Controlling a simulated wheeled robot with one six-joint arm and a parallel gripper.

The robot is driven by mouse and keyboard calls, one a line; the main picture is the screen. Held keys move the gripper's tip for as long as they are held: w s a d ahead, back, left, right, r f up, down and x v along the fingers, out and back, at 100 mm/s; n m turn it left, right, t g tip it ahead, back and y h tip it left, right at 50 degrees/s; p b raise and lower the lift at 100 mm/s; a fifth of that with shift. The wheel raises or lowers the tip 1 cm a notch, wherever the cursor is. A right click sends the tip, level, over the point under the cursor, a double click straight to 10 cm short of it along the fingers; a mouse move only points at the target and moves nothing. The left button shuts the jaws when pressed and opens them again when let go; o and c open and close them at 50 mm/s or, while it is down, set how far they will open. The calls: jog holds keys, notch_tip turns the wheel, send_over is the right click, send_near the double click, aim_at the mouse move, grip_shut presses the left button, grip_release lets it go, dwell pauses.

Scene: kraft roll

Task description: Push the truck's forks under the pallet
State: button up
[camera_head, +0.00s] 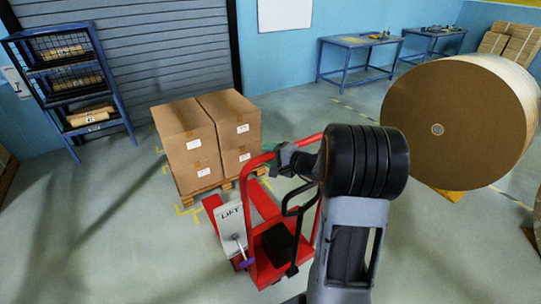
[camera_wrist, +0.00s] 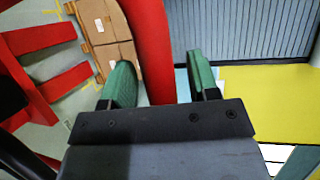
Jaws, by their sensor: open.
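The red pallet truck (camera_head: 265,266) stands in the middle of the head view, its forks (camera_head: 262,201) pointing at the wooden pallet (camera_head: 207,189). The pallet carries several brown cartons (camera_head: 186,136). In the wrist view, the fork tips (camera_wrist: 55,82) end close to the pallet's near side; they look just short of it. My gripper (camera_head: 287,157) is at the top of the truck's red handle (camera_head: 256,163). In the wrist view, my gripper (camera_wrist: 158,62) is open, with the red handle bar (camera_wrist: 150,35) between its green fingers. I cannot tell whether they touch the bar.
Yellow corner marks (camera_head: 187,210) lie on the floor around the pallet. A blue rack (camera_head: 72,85) stands at the left and a shutter (camera_head: 150,50) behind. A large kraft roll (camera_head: 430,125) sits at the right. The left floor is clear.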

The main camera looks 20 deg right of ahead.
grip_shut()
dwell(0.3)
jog(key=shift+w, duration=0.1)
